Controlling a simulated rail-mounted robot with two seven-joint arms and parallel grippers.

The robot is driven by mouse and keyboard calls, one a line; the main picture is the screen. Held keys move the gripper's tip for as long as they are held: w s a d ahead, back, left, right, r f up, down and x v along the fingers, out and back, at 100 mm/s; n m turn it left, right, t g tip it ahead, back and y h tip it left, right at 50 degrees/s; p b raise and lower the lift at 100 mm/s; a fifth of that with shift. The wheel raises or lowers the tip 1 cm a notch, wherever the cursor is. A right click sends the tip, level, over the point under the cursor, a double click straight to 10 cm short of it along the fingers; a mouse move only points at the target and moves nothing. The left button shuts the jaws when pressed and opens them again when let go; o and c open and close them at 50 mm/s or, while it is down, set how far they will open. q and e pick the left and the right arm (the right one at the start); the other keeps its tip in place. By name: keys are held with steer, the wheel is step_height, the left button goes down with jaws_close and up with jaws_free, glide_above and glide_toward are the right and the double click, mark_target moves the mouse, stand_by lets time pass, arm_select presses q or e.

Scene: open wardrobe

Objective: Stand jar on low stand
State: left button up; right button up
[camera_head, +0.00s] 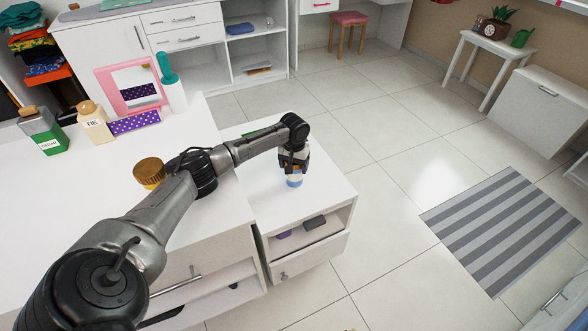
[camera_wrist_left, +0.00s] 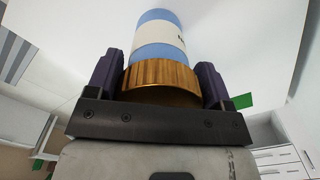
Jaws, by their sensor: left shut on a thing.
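The jar (camera_head: 294,181) is blue with a white label and a ridged gold lid. My left gripper (camera_head: 294,160) points down and is shut on it. In the left wrist view the fingers sit on either side of the gold lid, and the jar body (camera_wrist_left: 158,45) extends away from the gripper. The jar looks upright over the white top of the low stand (camera_head: 315,195), toward its right side. I cannot tell whether its base touches the top. My right gripper is not in view.
A flat green item (camera_head: 255,132) lies at the stand's far edge. The higher white table (camera_head: 80,200) beside it holds a gold-lidded jar (camera_head: 149,172), bottles, a pink-framed mirror (camera_head: 130,86) and a purple dotted box (camera_head: 134,123). The stand's front top is clear.

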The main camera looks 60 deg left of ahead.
arm_select(q)
steer(key=shift+f, duration=0.3)
steer(key=o, duration=1.1)
steer(key=shift+f, duration=0.1)
steer(key=shift+c, duration=0.2)
step_height(320, 180, up, 11)
steer(key=p, duration=0.5)
steer(key=shift+f, duration=0.15)
steer(key=shift+r, duration=0.85)
